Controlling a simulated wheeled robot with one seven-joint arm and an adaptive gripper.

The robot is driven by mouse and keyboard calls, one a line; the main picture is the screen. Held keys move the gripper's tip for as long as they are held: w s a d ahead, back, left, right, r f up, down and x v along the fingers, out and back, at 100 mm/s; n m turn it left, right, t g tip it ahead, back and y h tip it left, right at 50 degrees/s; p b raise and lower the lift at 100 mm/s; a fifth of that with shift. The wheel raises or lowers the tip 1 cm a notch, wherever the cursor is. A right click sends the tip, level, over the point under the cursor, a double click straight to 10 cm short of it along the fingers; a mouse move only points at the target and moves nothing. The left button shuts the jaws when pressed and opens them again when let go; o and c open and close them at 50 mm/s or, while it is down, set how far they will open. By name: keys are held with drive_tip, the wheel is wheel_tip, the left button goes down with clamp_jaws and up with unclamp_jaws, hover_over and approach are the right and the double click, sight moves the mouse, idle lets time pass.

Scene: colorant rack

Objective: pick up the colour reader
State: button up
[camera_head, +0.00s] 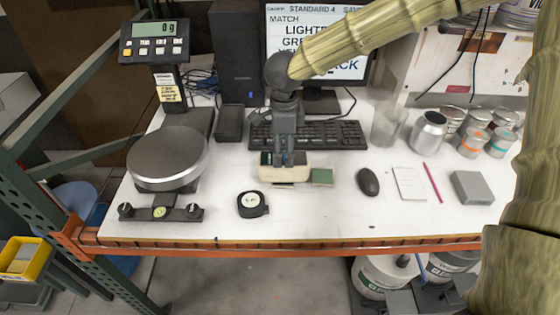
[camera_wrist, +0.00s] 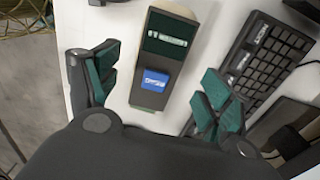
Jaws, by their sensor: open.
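The colour reader (camera_head: 285,174) appears to be the cream block with a dark top near the table's front middle, partly hidden by my gripper. In the wrist view, the open fingers of my gripper (camera_wrist: 160,77) lie on either side of the reader, with gaps on both sides. I cannot tell how far above it the fingertips are.
A keyboard (camera_head: 312,134) lies just behind the reader. A tape measure (camera_head: 252,204) and a scale (camera_head: 168,155) are to the left. A glass and cans (camera_head: 428,132) stand at right.

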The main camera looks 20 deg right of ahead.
sight(283, 156)
drive_tip(key=shift+s+f, duration=0.3)
drive_tip(key=shift+s, duration=0.65)
drive_tip(key=w+f, duration=0.1)
drive_tip(key=w+f+p, duration=0.1)
drive_tip(key=f, duration=0.1)
drive_tip(key=shift+w+f, duration=0.1)
drive_tip(key=shift+w, duration=0.05)
drive_tip(key=f, duration=0.1)
drive_tip(key=f+p, duration=0.1)
drive_tip(key=shift+s+d+f, duration=0.1)
drive_tip(key=shift+s+f, duration=0.25)
drive_tip(key=shift+f, duration=0.05)
drive_tip(key=shift+s+f, duration=0.1)
drive_tip(key=shift+s, duration=0.15)
drive_tip(key=shift+w+f, duration=0.45)
drive_tip(key=shift+s+r, duration=0.25)
drive_tip(key=shift+s, duration=0.05)
drive_tip(key=c, duration=1)
drive_tip(key=shift+w+f, duration=0.1)
drive_tip(key=c, duration=0.6)
drive_tip(key=shift+c, duration=0.8)
